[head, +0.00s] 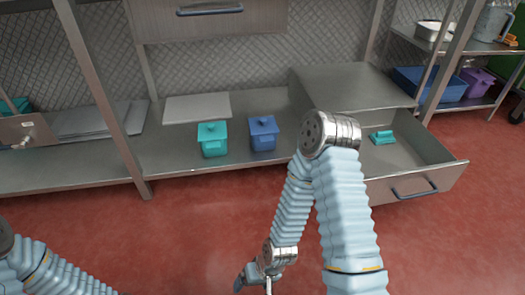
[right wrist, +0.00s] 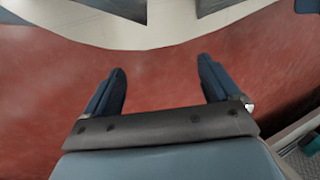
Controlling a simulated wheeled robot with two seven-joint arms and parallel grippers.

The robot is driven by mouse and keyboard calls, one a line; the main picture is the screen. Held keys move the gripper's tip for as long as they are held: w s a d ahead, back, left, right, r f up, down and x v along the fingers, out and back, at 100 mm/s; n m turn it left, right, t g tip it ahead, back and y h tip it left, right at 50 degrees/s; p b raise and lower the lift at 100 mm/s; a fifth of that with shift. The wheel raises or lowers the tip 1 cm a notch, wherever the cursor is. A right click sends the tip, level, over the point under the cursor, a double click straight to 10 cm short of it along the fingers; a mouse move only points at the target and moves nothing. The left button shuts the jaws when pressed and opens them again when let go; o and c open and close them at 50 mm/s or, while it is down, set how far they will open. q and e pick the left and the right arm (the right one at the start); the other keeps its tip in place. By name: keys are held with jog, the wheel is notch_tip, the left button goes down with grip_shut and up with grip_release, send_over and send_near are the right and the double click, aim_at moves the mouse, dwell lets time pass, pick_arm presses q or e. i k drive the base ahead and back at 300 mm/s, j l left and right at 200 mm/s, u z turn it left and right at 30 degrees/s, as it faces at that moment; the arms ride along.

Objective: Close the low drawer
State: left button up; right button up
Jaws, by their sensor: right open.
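The low drawer (head: 447,177) is pulled out at the right in the head view, under a steel cabinet top. Its front has a dark blue bar handle (head: 414,191). A small teal object (head: 382,137) lies inside it. My right arm hides part of the drawer's left side. My right gripper (head: 244,283) is low over the red floor, left of the drawer and apart from it. In the right wrist view my right gripper (right wrist: 161,72) is open, with nothing between its fingers. My left gripper is not in view; only part of my left arm shows at the lower left.
A teal lidded box (head: 213,140) and a blue lidded box (head: 263,134) stand on the low steel shelf (head: 180,158). A closed upper drawer (head: 245,25) is above. A rack at the right holds a blue bin (head: 445,91). The red floor (head: 190,235) in front is clear.

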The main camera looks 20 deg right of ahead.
aim_at(418, 165)
jog(key=k+j, duration=0.1)
jog(key=z, duration=2.15)
